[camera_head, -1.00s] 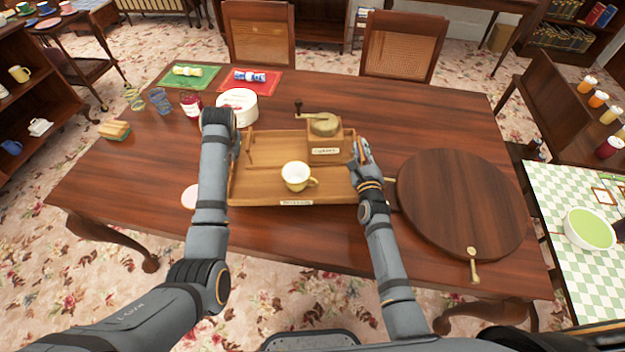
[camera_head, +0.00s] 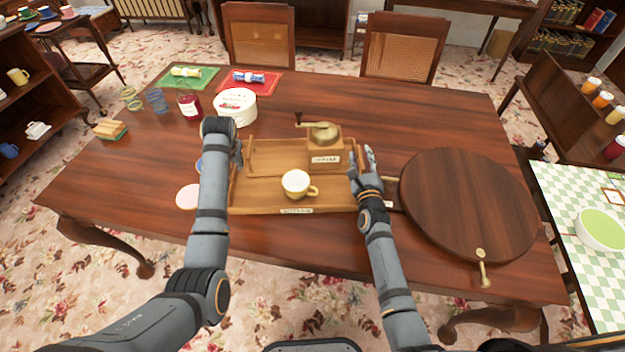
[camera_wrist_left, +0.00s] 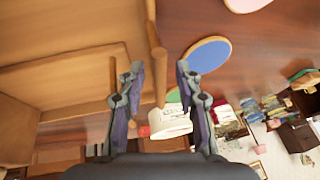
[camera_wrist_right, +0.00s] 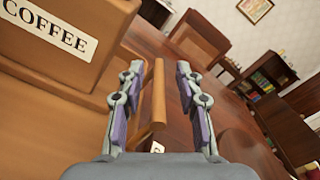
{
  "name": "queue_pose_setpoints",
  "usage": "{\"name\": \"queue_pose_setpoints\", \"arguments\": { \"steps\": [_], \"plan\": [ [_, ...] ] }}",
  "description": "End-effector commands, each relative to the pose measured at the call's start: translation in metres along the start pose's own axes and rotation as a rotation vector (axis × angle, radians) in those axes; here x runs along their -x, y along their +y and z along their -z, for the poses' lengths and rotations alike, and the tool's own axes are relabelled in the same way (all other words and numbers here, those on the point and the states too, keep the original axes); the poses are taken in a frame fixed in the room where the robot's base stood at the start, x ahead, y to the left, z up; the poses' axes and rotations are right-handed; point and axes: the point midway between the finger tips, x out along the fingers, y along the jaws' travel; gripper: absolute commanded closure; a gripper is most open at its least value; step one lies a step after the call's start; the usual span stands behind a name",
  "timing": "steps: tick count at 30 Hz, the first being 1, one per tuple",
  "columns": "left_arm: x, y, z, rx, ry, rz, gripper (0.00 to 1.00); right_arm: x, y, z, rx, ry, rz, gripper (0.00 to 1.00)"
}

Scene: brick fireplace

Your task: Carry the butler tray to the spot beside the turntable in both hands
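The wooden butler tray (camera_head: 260,203) lies flat on the table, left of the round dark turntable (camera_head: 468,200). A cream cup (camera_head: 297,184) and a coffee grinder (camera_head: 325,157) labelled COFFEE stand on it. My left gripper (camera_head: 236,152) is at the tray's left side; in the left wrist view its fingers (camera_wrist_left: 158,85) are apart, with the tray's rim bar (camera_wrist_left: 155,55) between them. My right gripper (camera_head: 362,158) is at the tray's right side; in the right wrist view its fingers (camera_wrist_right: 160,85) are apart on either side of a rim bar (camera_wrist_right: 158,92).
A white round tin (camera_head: 236,106), red jar (camera_head: 190,104), glass (camera_head: 157,101) and sponges (camera_head: 111,130) stand at the back left. A pink disc (camera_head: 187,197) lies left of my left arm. The table's front strip is clear.

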Motion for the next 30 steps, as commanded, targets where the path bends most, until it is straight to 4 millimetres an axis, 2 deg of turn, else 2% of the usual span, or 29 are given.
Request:
{"name": "queue_pose_setpoints", "arguments": {
  "steps": [4,7,15,21,30],
  "plan": [
    [0.002,0.000,0.000,0.000,0.001,0.001,0.66,0.000,0.000,0.000,0.000,0.000,0.000,0.65],
    [0.014,0.000,0.001,0.001,0.003,0.000,0.66,0.000,0.000,0.000,0.000,0.000,0.000,0.65],
    [0.079,0.001,0.001,0.001,0.004,-0.001,0.66,0.000,0.000,0.000,0.001,0.000,0.000,0.65],
    [0.112,0.001,0.001,0.001,0.002,-0.001,0.66,0.000,0.000,0.000,0.001,0.000,0.000,0.65],
    [0.120,0.000,0.000,0.000,0.000,0.001,0.66,0.004,0.000,0.001,0.001,0.001,-0.001,0.65]
  ]
}}
